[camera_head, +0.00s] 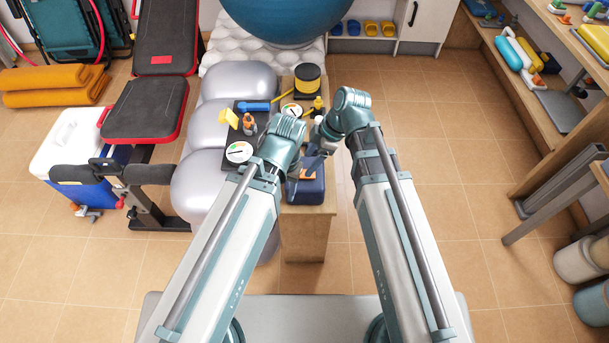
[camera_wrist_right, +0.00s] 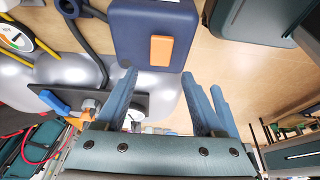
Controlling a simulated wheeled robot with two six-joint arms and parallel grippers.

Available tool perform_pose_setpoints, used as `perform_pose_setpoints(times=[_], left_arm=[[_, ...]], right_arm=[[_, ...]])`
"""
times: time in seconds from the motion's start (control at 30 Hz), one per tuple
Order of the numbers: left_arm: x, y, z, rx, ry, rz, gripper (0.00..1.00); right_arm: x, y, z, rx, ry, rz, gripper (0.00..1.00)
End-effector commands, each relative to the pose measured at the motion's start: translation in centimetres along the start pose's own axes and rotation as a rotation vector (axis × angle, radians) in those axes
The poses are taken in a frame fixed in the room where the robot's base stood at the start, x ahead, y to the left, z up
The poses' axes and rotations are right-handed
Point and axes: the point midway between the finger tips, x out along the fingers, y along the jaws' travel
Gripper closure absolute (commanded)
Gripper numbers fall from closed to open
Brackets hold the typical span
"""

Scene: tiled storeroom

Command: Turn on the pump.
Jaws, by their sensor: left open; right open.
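The pump looks like a dark blue box (camera_head: 305,191) near the front end of a narrow wooden bench. An orange switch (camera_head: 308,174) is on it, partly covered by my grippers in the head view. In the right wrist view the blue box (camera_wrist_right: 150,20) and its orange switch (camera_wrist_right: 161,50) show clearly. My right gripper (camera_wrist_right: 165,88) is open and empty, its fingers spread below the switch in that view. My left gripper (camera_head: 296,167) is open beside the box, partly hidden by its own arm. Whether either gripper touches the box is unclear.
A dark panel with a white dial (camera_head: 239,152), a blue handle (camera_head: 254,107) and a yellow tab (camera_head: 229,118) lies left of the grippers. A yellow-black cylinder (camera_head: 307,78) stands at the bench's back. Silver cushions (camera_head: 205,178) line the left.

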Motion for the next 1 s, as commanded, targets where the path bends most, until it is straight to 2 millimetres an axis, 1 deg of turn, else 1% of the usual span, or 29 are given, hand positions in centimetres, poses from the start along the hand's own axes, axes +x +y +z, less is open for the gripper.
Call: perform_pose_setpoints(times=[0.03, 0.2, 0.3, 0.5, 0.8, 0.83, 0.97, 1.0], left_arm=[[1.4, 0.1, -0.1, 0.0, 0.0, 0.0, 0.47], [3.1, 0.3, -0.2, 0.0, 0.0, 0.0, 0.47], [3.8, 0.4, -0.2, 0.0, 0.0, 0.0, 0.47], [4.3, 0.4, -0.3, 0.0, 0.0, 0.0, 0.47], [4.3, 0.4, -0.3, 0.0, 0.0, 0.0, 0.47], [4.3, 0.4, -0.3, 0.0, 0.0, 0.0, 0.47], [4.3, 0.4, -0.3, 0.0, 0.0, 0.0, 0.47], [4.3, 0.4, -0.3, 0.0, 0.0, 0.0, 0.47]], right_arm=[[1.4, 0.0, 0.3, -0.001, 0.0, 0.0, 0.3], [3.3, 0.0, 0.2, -0.001, 0.0, 0.0, 0.3], [4.1, 0.0, 0.1, 0.0, 0.0, 0.001, 0.3], [4.7, 0.0, 0.1, 0.0, 0.0, 0.001, 0.3], [4.7, 0.0, 0.0, 0.0, 0.0, 0.001, 0.3], [4.7, 0.0, 0.0, 0.0, 0.0, 0.001, 0.32], [4.7, 0.0, 0.0, 0.0, 0.0, 0.001, 0.55], [4.7, 0.0, 0.0, 0.0, 0.0, 0.001, 0.62]])
